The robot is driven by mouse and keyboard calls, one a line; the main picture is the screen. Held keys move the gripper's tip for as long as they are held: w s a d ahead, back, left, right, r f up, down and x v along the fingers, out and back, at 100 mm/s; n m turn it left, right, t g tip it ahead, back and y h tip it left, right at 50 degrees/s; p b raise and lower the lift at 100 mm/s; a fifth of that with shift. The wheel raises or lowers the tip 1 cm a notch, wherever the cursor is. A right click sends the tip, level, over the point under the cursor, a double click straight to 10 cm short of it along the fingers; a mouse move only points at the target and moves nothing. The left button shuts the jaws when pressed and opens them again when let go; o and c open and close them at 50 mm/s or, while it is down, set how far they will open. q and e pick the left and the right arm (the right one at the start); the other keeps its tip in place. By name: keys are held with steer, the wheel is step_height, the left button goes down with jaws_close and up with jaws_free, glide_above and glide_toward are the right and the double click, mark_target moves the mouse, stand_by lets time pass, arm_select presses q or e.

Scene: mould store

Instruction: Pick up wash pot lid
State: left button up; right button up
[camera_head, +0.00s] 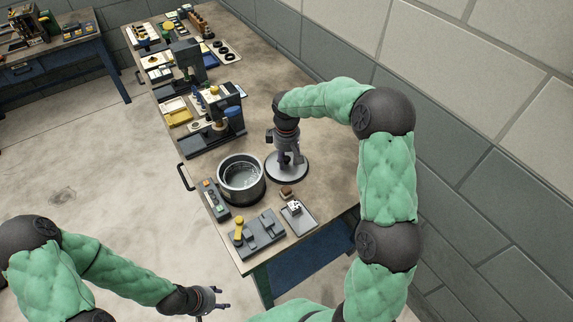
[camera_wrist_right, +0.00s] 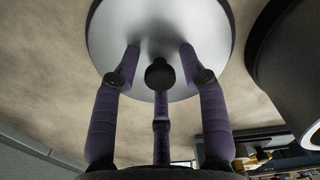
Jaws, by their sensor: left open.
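The wash pot lid (camera_head: 273,172) is a round metallic disc with a dark rim, lying on the bench beside the pot. In the right wrist view the lid (camera_wrist_right: 110,40) fills the top, with its round black knob (camera_wrist_right: 160,74) facing me. My right gripper (camera_head: 288,160) points down over the lid. Its fingers (camera_wrist_right: 160,60) stand spread around the knob, with visible gaps at both sides; contact of the middle finger is unclear. The open metal wash pot (camera_head: 241,196) stands just left of the lid. My left gripper (camera_head: 216,299) is open and empty, low beyond the bench's left side.
A control box (camera_head: 215,200) stands left of the pot. A fixture with a yellow knob (camera_head: 258,236) and a small tray (camera_head: 299,222) are near the front edge. Machines (camera_head: 213,125) line the bench further back. The wall is at right.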

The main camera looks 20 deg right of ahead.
jaws_close()
